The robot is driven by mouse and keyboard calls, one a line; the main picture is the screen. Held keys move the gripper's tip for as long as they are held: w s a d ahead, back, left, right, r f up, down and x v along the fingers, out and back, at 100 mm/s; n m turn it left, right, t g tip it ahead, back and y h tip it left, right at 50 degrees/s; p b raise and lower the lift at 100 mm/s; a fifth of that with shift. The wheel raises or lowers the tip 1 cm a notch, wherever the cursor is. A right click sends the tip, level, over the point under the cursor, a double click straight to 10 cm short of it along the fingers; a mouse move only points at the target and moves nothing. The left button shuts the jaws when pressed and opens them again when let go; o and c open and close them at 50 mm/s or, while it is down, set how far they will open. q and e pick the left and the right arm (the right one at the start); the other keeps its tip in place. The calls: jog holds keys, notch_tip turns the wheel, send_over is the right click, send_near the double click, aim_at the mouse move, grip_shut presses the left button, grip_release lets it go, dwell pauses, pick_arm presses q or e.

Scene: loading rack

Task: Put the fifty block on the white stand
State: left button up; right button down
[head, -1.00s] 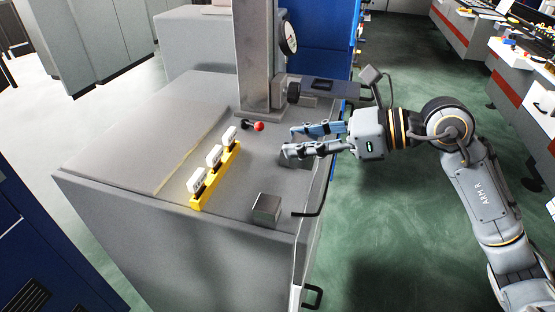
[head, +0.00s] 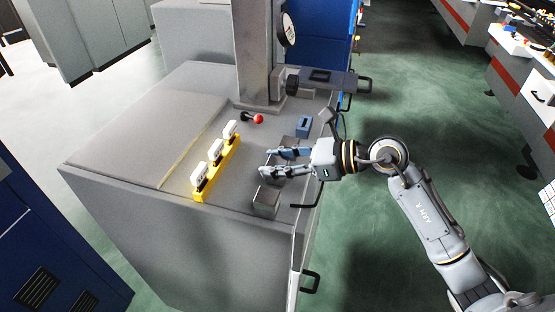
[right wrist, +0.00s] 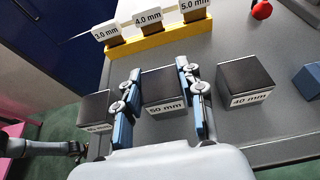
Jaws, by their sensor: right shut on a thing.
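The fifty block (right wrist: 162,95) is a dark-topped grey cube with a "50 mm" label in the right wrist view. My right gripper (head: 270,163) is low over the grey bench top, its fingers shut on the two sides of the block; the fingers also show in the right wrist view (right wrist: 160,80). In the head view the fingers largely hide the block. I cannot pick out a white stand for certain in these frames. A dark gripper (right wrist: 75,150) on a grey arm, seemingly my left, shows small in the right wrist view; its jaw state is unclear.
A "40 mm" block (right wrist: 246,84) and another grey block (right wrist: 96,108) flank the held block closely. A yellow rack (head: 220,170) with white-labelled pieces stands to the left. A red-knobbed lever (head: 258,118), a column (head: 258,60) and a blue block (head: 304,126) are behind.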

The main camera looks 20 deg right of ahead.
jog(key=shift+f, duration=0.1)
jog(key=c, duration=0.8)
grip_release()
jog(key=b+v, duration=0.4)
jog(key=v, duration=0.8)
